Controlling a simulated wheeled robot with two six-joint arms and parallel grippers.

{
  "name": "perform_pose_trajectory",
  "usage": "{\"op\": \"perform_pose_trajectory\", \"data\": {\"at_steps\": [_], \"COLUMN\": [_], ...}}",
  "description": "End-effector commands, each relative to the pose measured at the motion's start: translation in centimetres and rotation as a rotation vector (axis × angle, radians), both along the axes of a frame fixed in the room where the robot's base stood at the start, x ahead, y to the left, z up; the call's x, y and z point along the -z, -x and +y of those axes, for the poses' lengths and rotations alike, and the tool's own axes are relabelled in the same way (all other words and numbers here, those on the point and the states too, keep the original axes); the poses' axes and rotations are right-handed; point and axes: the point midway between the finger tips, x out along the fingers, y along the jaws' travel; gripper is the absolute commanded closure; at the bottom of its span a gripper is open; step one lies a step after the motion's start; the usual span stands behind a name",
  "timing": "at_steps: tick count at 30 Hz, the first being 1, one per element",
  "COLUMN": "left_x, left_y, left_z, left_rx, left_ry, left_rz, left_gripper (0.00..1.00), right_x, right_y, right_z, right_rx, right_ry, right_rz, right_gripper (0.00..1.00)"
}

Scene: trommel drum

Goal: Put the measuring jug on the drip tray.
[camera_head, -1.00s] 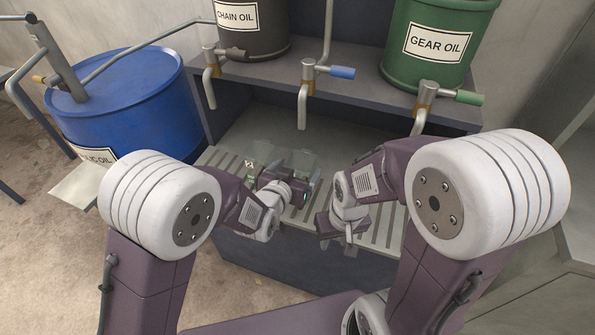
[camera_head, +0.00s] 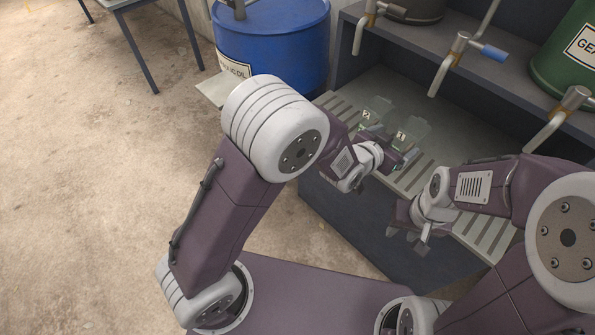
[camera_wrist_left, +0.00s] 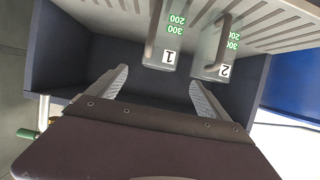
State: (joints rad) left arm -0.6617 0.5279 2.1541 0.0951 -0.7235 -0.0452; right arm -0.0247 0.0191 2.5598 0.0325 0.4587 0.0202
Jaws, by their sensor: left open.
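Two clear measuring jugs with green marks stand side by side: one labelled 2 (camera_head: 373,115), the other labelled 1 (camera_head: 411,130). The left wrist view also shows jug 1 (camera_wrist_left: 166,45) and jug 2 (camera_wrist_left: 213,62). The drip tray (camera_head: 480,232) is the pale slatted surface under the taps; the jugs appear over its slats, but their bases are hidden. My left gripper (camera_head: 403,160) is open and empty at the near side of the jugs. In the left wrist view, jug 1 lies in line between its fingertips (camera_wrist_left: 158,78), apart from both. My right gripper (camera_head: 406,236) is lower, near the tray's front edge; its jaws are unclear.
Taps (camera_head: 450,62) overhang the tray from a shelf (camera_head: 420,42) with oil drums. A blue drum (camera_head: 275,45) stands at the back left, with a table (camera_head: 130,5) beyond. The floor (camera_head: 100,180) at left is clear.

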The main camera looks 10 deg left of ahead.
Motion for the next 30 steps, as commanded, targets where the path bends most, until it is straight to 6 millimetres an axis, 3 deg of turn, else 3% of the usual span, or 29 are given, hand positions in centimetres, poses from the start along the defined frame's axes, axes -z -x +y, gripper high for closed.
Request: {"op": "perform_pose_trajectory", "data": {"at_steps": [2, 5, 6, 8, 9, 12, 15, 18, 26, 30], "left_x": [0.6, 2.9, 4.1, 5.6, 6.4, 7.5, 7.8, 7.8, 7.7, 4.8], "left_y": [-0.2, 0.6, 2.0, 5.2, 7.7, 14.2, 18.8, 20.8, 20.9, 20.8], "left_z": [2.2, 10.1, 14.1, 19.5, 22.5, 27.9, 30.3, 31.0, 31.0, 31.0], "left_rx": [-0.035, -0.157, -0.219, -0.306, -0.359, -0.467, -0.526, -0.547, -0.545, -0.545], "left_ry": [-0.027, -0.117, -0.158, -0.209, -0.234, -0.271, -0.285, -0.289, -0.291, -0.291], "left_rz": [0.048, 0.237, 0.344, 0.507, 0.612, 0.841, 0.988, 1.051, 1.056, 1.055], "left_gripper": [0.10, 0.10, 0.10, 0.10, 0.10, 0.10, 0.10, 0.10, 0.10, 0.10], "right_x": [0.0, 0.0, 0.0, 0.0, 0.0, 0.0, 0.0, 0.0, -0.2, -3.1], "right_y": [0.0, 0.0, 0.0, 0.0, 0.0, 0.0, 0.0, 0.0, 0.0, 0.0], "right_z": [0.0, 0.0, 0.0, 0.0, 0.0, 0.0, 0.0, 0.0, 0.0, 0.0], "right_rx": [0.000, 0.000, 0.000, 0.000, 0.000, 0.000, 0.000, 0.000, 0.000, 0.000], "right_ry": [0.000, 0.000, 0.000, 0.000, 0.000, 0.000, 0.000, 0.000, 0.000, 0.000], "right_rz": [0.000, 0.000, 0.000, 0.000, 0.000, 0.000, 0.000, 0.000, 0.000, 0.001], "right_gripper": [0.64, 0.64, 0.64, 0.64, 0.64, 0.64, 0.64, 0.64, 0.64, 0.64]}}
